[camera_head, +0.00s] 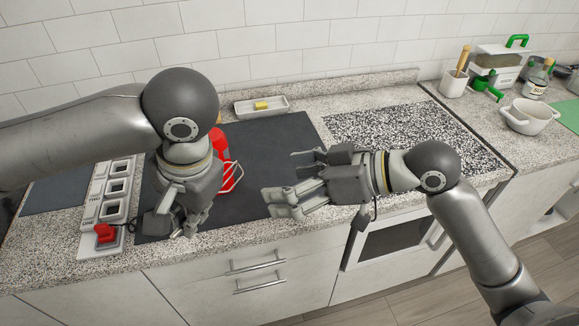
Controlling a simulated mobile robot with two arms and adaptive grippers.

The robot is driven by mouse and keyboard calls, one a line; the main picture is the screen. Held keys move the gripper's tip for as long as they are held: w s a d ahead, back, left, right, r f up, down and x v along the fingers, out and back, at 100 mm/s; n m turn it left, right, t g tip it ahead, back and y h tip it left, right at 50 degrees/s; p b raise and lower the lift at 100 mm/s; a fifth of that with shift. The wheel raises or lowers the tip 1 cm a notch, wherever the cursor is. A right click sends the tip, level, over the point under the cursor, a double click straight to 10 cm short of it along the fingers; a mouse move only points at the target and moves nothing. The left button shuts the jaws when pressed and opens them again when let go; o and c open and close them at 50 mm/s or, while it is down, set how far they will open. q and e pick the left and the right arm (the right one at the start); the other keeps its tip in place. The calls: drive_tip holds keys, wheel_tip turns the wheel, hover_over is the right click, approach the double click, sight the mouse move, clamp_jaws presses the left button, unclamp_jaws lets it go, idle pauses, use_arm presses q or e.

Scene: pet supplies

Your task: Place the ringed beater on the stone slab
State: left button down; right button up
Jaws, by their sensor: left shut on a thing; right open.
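My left gripper (176,228) points down over the left part of the dark mat. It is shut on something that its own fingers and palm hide. A red object (220,144) with a red-edged loop (233,177) shows just behind it; I cannot tell whether this is the ringed beater or whether it is held. A black-and-white speckled slab (400,130), which looks like the stone slab, lies flat at the right above the oven and looks bare. My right gripper (278,203) is open and empty above the dark mat's right part, pointing left.
The dark mat (275,140) covers the middle counter. A white tray with a yellow block (262,105) stands behind it. A labelled compartment rack (115,187) and a red item (104,233) are at left. A white pot (531,117) and a utensil crock (453,83) stand right.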

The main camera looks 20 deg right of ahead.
sight(230, 173)
wheel_tip(230, 173, up, 4)
drive_tip(key=n+t, duration=0.1)
drive_tip(key=x, duration=1.1)
drive_tip(key=shift+s+a+f, duration=0.2)
drive_tip(key=shift+a, duration=0.25)
drive_tip(key=c, duration=0.9)
use_arm(q)
drive_tip(key=shift+s+d, duration=0.1)
use_arm(e)
drive_tip(key=shift+c, duration=0.2)
use_arm(q)
drive_tip(key=c, duration=1.6)
unclamp_jaws()
use_arm(e)
drive_tip(key=c, duration=0.3)
use_arm(q)
drive_tip(key=shift+o, duration=0.5)
